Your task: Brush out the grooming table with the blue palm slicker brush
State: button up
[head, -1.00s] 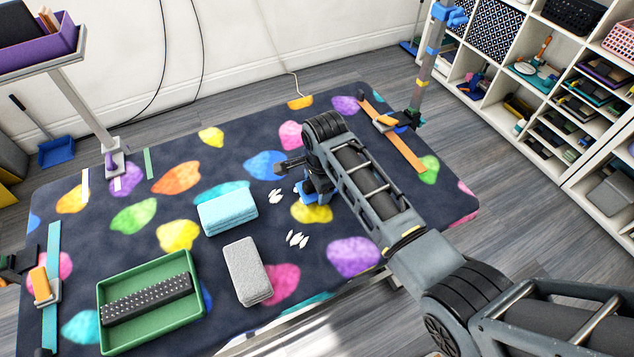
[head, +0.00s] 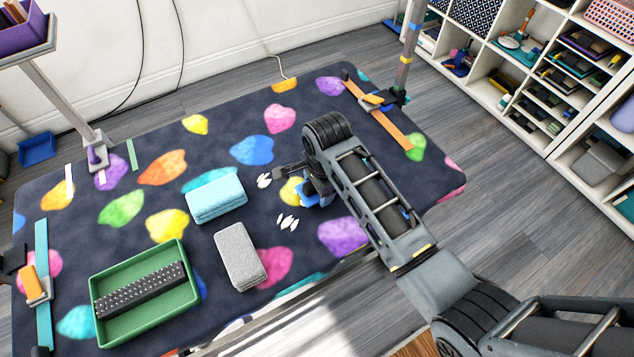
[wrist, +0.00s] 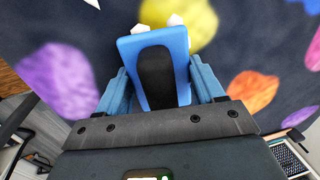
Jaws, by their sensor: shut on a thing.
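The grooming table (head: 120,262) has a dark top with bright multicoloured blotches. My gripper (head: 312,190) is over its right half, and in the wrist view (wrist: 160,85) its two blue fingers close on the blue palm slicker brush (wrist: 182,42). The brush has a blue plate and a black pad facing the camera. In the head view the brush (head: 306,199) is low at the table top, partly hidden by my arm; contact cannot be told. White tufts (head: 264,180) lie left of the brush, and more white tufts (head: 287,222) lie nearer the front.
An orange strap (head: 385,122) and a post (head: 408,60) stand at the right end. Shelves (head: 545,80) are beyond.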

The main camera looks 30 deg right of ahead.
aim_at(294, 204)
jog(key=s, duration=0.6)
jog(key=shift+s+f, duration=0.15)
jog(key=shift+s, duration=0.1)
dwell(0.3)
jog(key=shift+w+a, duration=0.15)
jog(key=shift+a, duration=3.1)
jog(key=shift+w+b, duration=0.5)
jog(key=shift+w, duration=2.6)
